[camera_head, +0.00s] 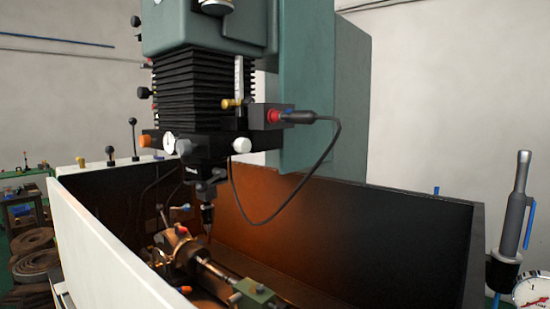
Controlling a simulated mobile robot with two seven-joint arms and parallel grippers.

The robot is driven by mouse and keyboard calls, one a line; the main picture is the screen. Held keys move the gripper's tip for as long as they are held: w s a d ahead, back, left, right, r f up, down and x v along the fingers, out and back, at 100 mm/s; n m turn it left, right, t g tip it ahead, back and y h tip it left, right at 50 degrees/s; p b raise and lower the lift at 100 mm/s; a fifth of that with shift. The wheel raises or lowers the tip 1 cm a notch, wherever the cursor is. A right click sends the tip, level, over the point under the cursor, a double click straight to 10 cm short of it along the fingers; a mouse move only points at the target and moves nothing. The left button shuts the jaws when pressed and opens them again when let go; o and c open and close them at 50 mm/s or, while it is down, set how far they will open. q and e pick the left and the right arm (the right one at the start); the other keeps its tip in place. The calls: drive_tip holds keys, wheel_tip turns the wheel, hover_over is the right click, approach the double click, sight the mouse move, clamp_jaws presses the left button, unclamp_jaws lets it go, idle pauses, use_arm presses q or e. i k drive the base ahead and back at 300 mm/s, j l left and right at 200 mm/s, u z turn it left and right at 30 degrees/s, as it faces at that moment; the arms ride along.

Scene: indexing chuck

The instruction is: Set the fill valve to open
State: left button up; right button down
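Three levers with knobs stand in a row at the back left edge of the tank: a short one with an orange knob (81,161), a middle one with a black knob (110,151), and a tall upright one with a black knob (132,122). No label shows, so I cannot tell which, if any, is the fill valve. A blue lever (529,224) hangs on a grey cylinder (514,205) at the right; its role is also unclear. Neither of my grippers is in view.
The open tank (110,238) has high walls. Inside is a brass-coloured chuck (184,252) with a shaft and a green block (255,295). The machine head (205,90) hangs above with a looping cable. A dial gauge (535,291) is at lower right.

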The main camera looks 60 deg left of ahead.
sight(81, 163)
drive_tip(key=k+j, duration=0.15)
drive_tip(key=k, duration=0.4)
drive_tip(key=k+j, duration=0.2)
drive_tip(key=k, duration=0.3)
drive_tip(key=k+u, duration=0.2)
drive_tip(key=u, duration=2.55)
drive_tip(key=i+j+z, duration=0.2)
drive_tip(key=z, duration=0.15)
drive_tip(key=i+j+z, duration=0.25)
drive_tip(key=z, duration=0.15)
drive_tip(key=i+j+z, duration=0.2)
drive_tip(key=j+z, duration=0.15)
